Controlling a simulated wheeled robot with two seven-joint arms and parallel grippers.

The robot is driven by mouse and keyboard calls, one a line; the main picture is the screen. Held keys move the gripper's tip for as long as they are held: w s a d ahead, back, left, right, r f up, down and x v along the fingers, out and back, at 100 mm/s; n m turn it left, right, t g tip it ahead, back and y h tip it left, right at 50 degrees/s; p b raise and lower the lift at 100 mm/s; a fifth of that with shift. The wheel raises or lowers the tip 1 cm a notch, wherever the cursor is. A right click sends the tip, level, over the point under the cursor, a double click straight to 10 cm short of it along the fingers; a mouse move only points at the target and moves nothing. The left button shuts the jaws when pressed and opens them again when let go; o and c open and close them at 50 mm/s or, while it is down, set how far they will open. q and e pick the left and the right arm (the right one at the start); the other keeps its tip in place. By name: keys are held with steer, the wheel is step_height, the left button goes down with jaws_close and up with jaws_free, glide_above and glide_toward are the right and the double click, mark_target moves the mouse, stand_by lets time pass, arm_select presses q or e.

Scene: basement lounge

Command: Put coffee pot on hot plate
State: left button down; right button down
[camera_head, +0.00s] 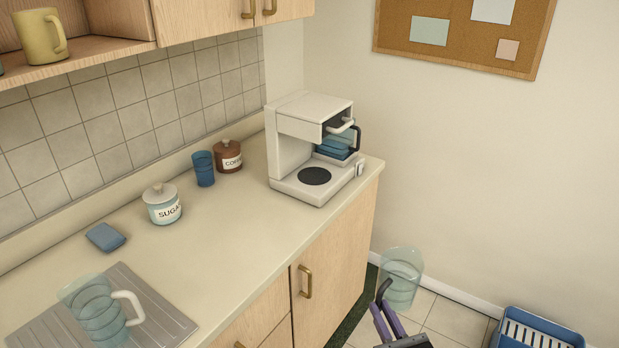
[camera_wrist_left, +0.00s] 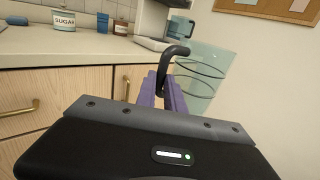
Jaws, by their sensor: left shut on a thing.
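My left gripper (camera_head: 383,310), with purple fingers, is shut on the black handle of a clear glass coffee pot (camera_head: 405,280) at the lower right of the head view. The pot hangs beyond the counter's front edge, over the floor. In the left wrist view, the fingers (camera_wrist_left: 170,88) grip the handle, and the pot (camera_wrist_left: 203,72) shows behind it. The white coffee maker (camera_head: 292,150) stands at the counter's right end. Its dark round front hot plate (camera_head: 314,176) is bare. A bluish glass pot (camera_head: 338,147) with a black handle sits at its right side. My right gripper is out of view.
A sugar jar (camera_head: 162,204), blue cup (camera_head: 203,168), coffee canister (camera_head: 228,156) and blue sponge (camera_head: 105,237) stand on the counter. A glass jug (camera_head: 95,312) with a white handle is on the drainboard. A blue crate (camera_head: 540,330) is on the floor. The counter before the coffee maker is clear.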

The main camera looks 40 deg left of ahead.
arm_select(q)
steer(key=w+f, duration=0.1)
steer(key=w, duration=0.1)
steer(key=w+a+f+b, duration=0.2)
steer(key=w, duration=0.1)
steer(key=shift+w, duration=0.3)
steer(key=w+a+r+b, duration=0.2)
steer(key=w+a+r, duration=0.1)
steer(key=w+a, duration=0.3)
steer(key=w+a+r+b, duration=0.1)
steer(key=w+a+r, duration=0.2)
steer(key=a, duration=0.4)
steer(key=a+r+n+g+y+b, duration=0.1)
steer(key=a+r, duration=0.6)
steer(key=a, duration=0.4)
steer(key=shift+w+r+g, duration=0.25)
steer(key=shift+w+g, duration=0.15)
steer(key=shift+w, duration=0.05)
